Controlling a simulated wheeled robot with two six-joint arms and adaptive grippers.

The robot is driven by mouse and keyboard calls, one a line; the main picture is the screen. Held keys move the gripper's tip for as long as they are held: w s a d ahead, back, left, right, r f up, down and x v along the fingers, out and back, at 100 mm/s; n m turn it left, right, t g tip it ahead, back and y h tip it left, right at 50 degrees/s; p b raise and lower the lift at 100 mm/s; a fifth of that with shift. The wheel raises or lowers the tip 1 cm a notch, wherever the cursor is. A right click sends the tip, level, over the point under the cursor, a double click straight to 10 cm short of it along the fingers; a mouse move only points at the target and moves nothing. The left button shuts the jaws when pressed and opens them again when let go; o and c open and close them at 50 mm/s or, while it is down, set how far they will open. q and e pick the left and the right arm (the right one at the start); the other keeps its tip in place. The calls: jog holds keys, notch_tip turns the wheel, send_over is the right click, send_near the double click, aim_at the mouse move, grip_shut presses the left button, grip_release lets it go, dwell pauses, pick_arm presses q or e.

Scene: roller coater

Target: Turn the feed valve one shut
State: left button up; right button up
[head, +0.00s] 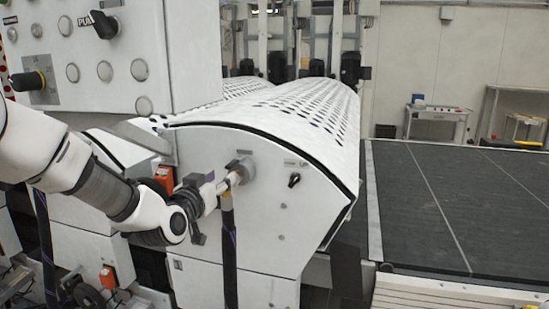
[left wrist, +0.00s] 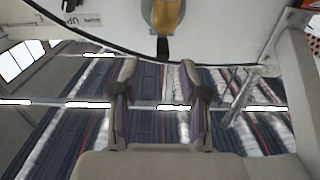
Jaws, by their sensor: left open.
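The feed valve (head: 247,168) sits on the white end panel of the machine, with a grey round base, a small black part and a brass fitting below it. In the left wrist view a brass valve body (left wrist: 169,17) shows at the top, with a black lever (left wrist: 162,48) pointing down the picture, toward my fingers. My left gripper (head: 225,185) is just in front of the valve and hides part of it. In the wrist view the left gripper (left wrist: 159,85) is open and empty, its fingers apart below the lever. My right gripper is not in view.
A black hose (head: 229,255) hangs below the valve. A black selector knob (head: 294,180) is right of it on the same panel. A control panel (head: 90,60) overhangs at upper left. The perforated roller cover (head: 290,105) is above, and a dark flat bed (head: 450,205) lies right.

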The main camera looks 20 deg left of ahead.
aim_at(227, 167)
pick_arm(q)
jog(key=w+p, duration=0.1)
jog(key=w+r+p, duration=0.1)
jog(key=w+a, duration=0.1)
jog(key=shift+w+r+p, duration=0.3)
jog(key=shift+w+p, duration=0.1)
jog(key=w, duration=0.2)
jog(key=w+f, duration=0.1)
jog(key=w, duration=0.1)
jog(key=shift+d+p, duration=0.2)
jog(key=shift+p, duration=0.2)
jog(key=shift+s, duration=0.2)
jog(key=shift+s+a+r, duration=0.1)
jog(key=shift+s+r, duration=0.05)
jog(key=shift+s, duration=0.15)
grip_shut()
